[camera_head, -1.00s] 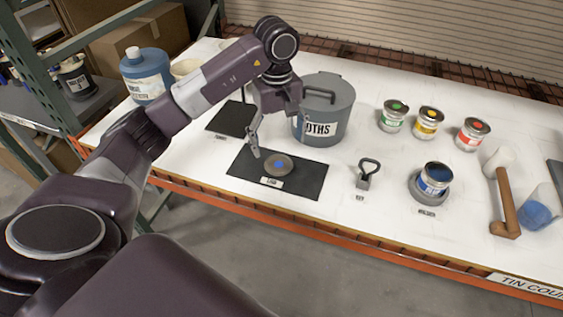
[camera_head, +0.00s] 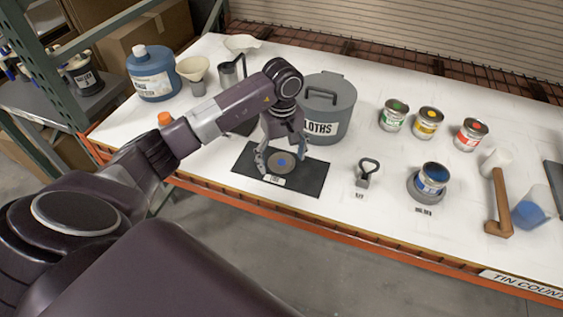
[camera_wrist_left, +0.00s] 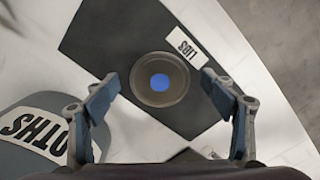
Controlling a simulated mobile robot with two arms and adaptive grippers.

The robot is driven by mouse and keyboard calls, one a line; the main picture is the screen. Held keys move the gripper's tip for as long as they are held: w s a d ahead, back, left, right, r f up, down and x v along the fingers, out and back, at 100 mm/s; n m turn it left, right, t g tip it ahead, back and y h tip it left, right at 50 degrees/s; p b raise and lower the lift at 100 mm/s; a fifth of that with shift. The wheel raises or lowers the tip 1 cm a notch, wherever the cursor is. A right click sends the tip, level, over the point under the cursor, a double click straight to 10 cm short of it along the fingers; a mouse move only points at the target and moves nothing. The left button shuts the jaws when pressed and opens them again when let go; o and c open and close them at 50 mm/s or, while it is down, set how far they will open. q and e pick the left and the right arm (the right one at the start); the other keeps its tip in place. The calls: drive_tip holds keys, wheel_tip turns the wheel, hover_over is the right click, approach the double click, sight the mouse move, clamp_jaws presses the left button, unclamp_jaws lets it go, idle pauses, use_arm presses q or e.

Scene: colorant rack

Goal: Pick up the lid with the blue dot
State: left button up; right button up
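The lid with the blue dot (camera_head: 281,163) is a round grey disc lying flat on a dark mat (camera_head: 312,181). It also shows in the left wrist view (camera_wrist_left: 159,79), between and beyond my fingertips, with the blue dot facing up. My left gripper (camera_head: 281,162) is open above the mat, its fingers on either side of the lid in the head view. In the left wrist view the open fingers (camera_wrist_left: 160,92) show clear gaps to the lid. Whether the fingertips touch the mat I cannot tell. My right gripper is not in view.
A grey cloths bin (camera_head: 328,110) stands close behind the gripper. A key-like opener (camera_head: 367,172) and an open blue tin (camera_head: 432,178) are to the right. Several tins stand further back. The table's front edge (camera_head: 240,204) is just before the mat.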

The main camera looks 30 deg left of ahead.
use_arm(q)
drive_tip(key=c, duration=0.9)
drive_tip(key=shift+o, duration=0.2)
drive_tip(key=shift+r, duration=0.1)
